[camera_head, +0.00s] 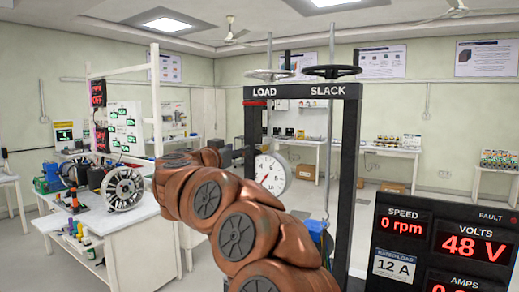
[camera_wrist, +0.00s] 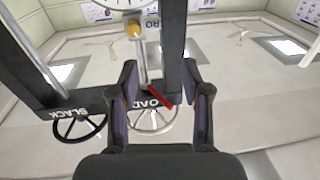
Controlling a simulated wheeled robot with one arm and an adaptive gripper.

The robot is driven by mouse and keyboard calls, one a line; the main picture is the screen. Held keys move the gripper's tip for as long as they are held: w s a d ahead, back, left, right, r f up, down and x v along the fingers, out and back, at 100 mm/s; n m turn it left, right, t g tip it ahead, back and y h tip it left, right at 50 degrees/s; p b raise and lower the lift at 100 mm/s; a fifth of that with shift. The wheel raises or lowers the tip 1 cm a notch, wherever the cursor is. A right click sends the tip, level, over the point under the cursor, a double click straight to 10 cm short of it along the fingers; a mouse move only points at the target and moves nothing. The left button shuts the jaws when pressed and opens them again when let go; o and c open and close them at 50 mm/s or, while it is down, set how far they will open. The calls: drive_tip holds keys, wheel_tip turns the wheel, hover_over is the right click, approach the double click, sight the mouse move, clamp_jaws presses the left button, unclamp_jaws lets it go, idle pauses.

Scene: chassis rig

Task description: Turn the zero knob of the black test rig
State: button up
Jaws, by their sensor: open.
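The black test rig (camera_head: 349,150) is a tall frame marked LOAD and SLACK on its top bar. A white dial (camera_head: 271,172) with a red needle hangs inside it, partly behind my gripper. In the wrist view the rig looks upside down. There a small brass-yellow zero knob (camera_wrist: 134,31) sits at the dial's edge beside partly cut-off lettering. My gripper (camera_wrist: 160,66) is open and empty, its two dark fingers apart. The knob lies beyond the fingertips, slightly left of the middle, not between them. In the head view my gripper (camera_head: 238,156) is left of the dial; the knob cannot be made out.
A silver handwheel (camera_head: 271,74) and a black handwheel (camera_head: 332,71) top the rig. A display panel (camera_head: 440,245) stands at the front right, showing 0 rpm and 48 V. A white bench (camera_head: 125,232) with motor parts is on the left. Rig posts flank the dial.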

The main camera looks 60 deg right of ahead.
sight(262, 149)
drive_tip(key=shift+s+d+f+m+g+p, duration=0.2)
drive_tip(key=shift+s+d+g+p, duration=0.15)
drive_tip(key=shift+d, duration=1.25)
drive_tip(key=shift+s+d+f+m+g+p, duration=0.15)
drive_tip(key=shift+s+d+g+p, duration=0.2)
drive_tip(key=shift+d, duration=1.2)
drive_tip(key=shift+s+d+f+m+g+p, duration=0.2)
drive_tip(key=shift+s+d+g, duration=0.2)
drive_tip(key=shift+d, duration=1.2)
clamp_jaws()
